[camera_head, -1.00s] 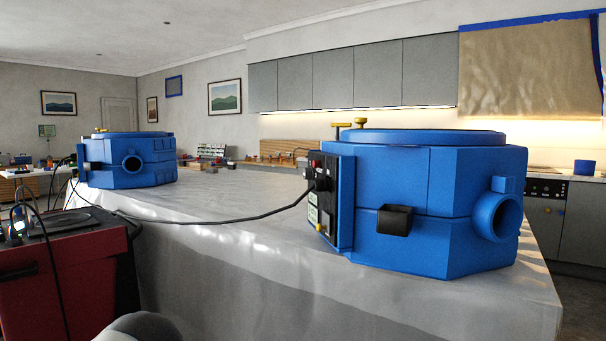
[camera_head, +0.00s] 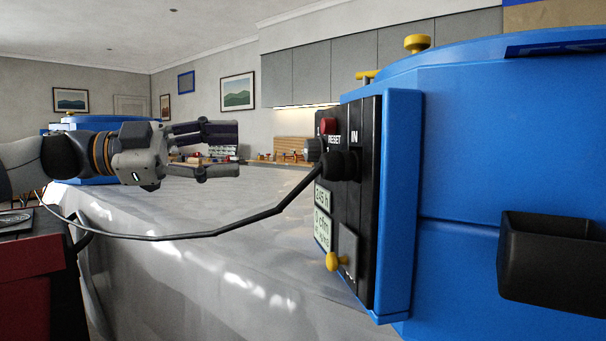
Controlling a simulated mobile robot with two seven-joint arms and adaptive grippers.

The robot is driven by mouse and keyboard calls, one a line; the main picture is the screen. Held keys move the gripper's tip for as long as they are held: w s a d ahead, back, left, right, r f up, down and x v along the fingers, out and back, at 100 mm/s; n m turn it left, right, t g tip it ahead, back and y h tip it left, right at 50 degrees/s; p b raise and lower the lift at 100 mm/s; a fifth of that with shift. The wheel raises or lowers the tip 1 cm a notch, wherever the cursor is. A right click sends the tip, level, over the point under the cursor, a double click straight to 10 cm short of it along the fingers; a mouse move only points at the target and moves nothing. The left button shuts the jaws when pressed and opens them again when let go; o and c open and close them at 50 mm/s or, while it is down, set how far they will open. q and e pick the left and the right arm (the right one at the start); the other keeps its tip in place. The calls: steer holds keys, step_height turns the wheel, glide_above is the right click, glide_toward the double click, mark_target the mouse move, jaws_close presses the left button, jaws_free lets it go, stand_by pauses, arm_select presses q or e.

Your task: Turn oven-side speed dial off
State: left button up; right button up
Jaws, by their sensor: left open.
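The large blue machine (camera_head: 470,150) fills the right; in the earlier view it is the one nearer the oven. Its black control panel (camera_head: 368,230) faces left and shows at a steep angle. A grey ridged dial (camera_head: 313,149) sticks out near the panel's top, below a red reset button (camera_head: 328,125). Its setting cannot be read. My left gripper (camera_head: 236,152) comes in from the left, open and empty. Its fingers point right toward the dial and are clear of it. My right gripper is not in view.
A black cable (camera_head: 200,235) runs from a plug (camera_head: 343,165) beside the dial and sags below my left gripper. A yellow knob (camera_head: 333,261) sits low on the panel. A second blue machine (camera_head: 85,122) stands behind my left arm. The sheet-covered counter (camera_head: 190,200) is bare between them.

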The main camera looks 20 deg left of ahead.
mark_target(306, 150)
arm_select(q)
steer(key=x, duration=0.7)
steer(key=p+x, duration=0.1)
steer(key=x, duration=0.3)
steer(key=shift+s+d, duration=0.1)
steer(key=shift+d, duration=0.35)
steer(key=c, duration=1.2)
